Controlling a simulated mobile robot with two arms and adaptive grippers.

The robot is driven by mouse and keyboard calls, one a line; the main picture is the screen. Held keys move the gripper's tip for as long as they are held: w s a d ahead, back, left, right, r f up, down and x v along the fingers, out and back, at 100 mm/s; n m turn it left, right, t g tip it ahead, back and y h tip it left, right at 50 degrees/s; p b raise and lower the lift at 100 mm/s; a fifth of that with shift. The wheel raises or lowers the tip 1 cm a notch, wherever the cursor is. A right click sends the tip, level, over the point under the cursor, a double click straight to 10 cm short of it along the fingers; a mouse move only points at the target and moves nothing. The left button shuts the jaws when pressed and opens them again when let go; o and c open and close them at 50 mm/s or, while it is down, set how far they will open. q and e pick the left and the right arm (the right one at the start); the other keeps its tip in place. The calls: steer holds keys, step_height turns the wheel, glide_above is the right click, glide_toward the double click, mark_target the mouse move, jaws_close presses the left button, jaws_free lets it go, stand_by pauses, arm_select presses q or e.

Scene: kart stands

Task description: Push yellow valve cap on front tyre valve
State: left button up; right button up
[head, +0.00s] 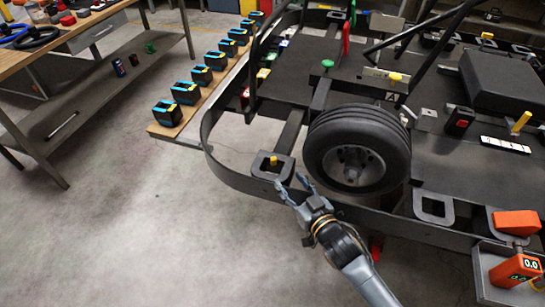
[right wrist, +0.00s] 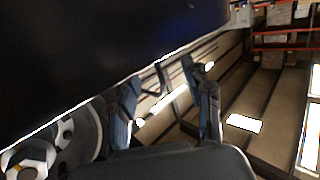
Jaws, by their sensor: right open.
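A small yellow cap (head: 273,160) stands in a black square holder (head: 262,168) at the kart's front left corner. The front tyre (head: 317,150) is just right of it, upright, with a dark rim hub (head: 352,167) facing me. I cannot make out the tyre valve. My right gripper (head: 294,184) is open and empty, just below and right of the yellow cap, apart from it. In the right wrist view its two fingers (right wrist: 166,105) are spread with nothing between them. A large dark surface and part of a round metallic shape show beside them. My left gripper is not in view.
The kart's curved black bumper rail (head: 222,170) runs around the holder. A second black square holder (head: 433,207) sits right of the tyre. An orange device (head: 515,270) is at lower right. Several black and blue boxes (head: 167,113) line a plank at left. The floor at lower left is clear.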

mark_target(275, 161)
steer(key=x, duration=0.3)
steer(key=shift+w+a+f, duration=0.1)
steer(key=shift+w+a, duration=0.1)
steer(key=shift+w, duration=0.15)
steer(key=shift+w+a+r+p, duration=0.15)
steer(key=shift+w+a+p, duration=0.15)
steer(key=shift+w, duration=0.2)
steer(key=shift+w+a+r+p, duration=0.15)
steer(key=shift+w+a+p, duration=0.15)
steer(key=shift+w, duration=0.25)
steer(key=shift+x, duration=1.05)
steer(key=shift+w+a+f, duration=0.15)
steer(key=shift+w+f, duration=0.05)
steer(key=shift+w, duration=0.2)
steer(key=shift+s, duration=0.1)
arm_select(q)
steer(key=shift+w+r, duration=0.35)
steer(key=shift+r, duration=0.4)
arm_select(e)
steer(key=c, duration=0.8)
